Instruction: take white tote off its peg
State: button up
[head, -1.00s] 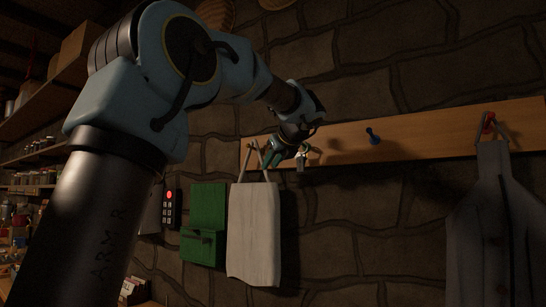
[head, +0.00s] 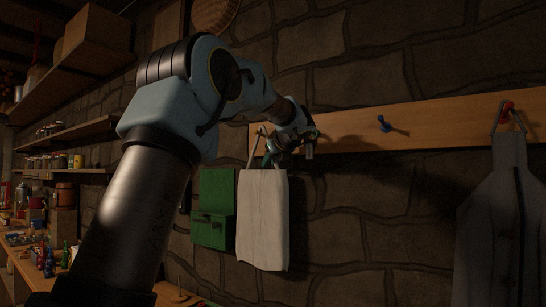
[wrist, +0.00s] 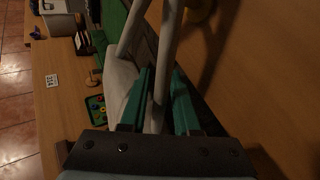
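The white tote (head: 263,222) hangs flat against the stone wall, its two straps rising to the left end of the wooden peg board. The peg under the straps is not clearly visible. My gripper (head: 276,157) is at the tote's straps, just above its top edge. In the wrist view, my gripper's two green fingers (wrist: 160,95) stand apart with one whitish strap (wrist: 168,50) running between them. The other strap (wrist: 133,32) passes outside, left of the fingers. A narrow gap seems to show beside the strap between the fingers.
A green bag (head: 213,205) hangs close on the tote's left. The peg board (head: 345,128) carries a bare blue peg (head: 384,124) and, at right, a red peg (head: 507,108) with a grey apron (head: 510,215). Shelves and a cluttered bench lie at left.

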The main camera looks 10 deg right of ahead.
jog(key=shift+c, duration=0.2)
grip_shut()
dwell(1.2)
jog(key=shift+c, duration=1.7)
grip_release()
grip_shut()
jog(key=shift+r, duration=0.2)
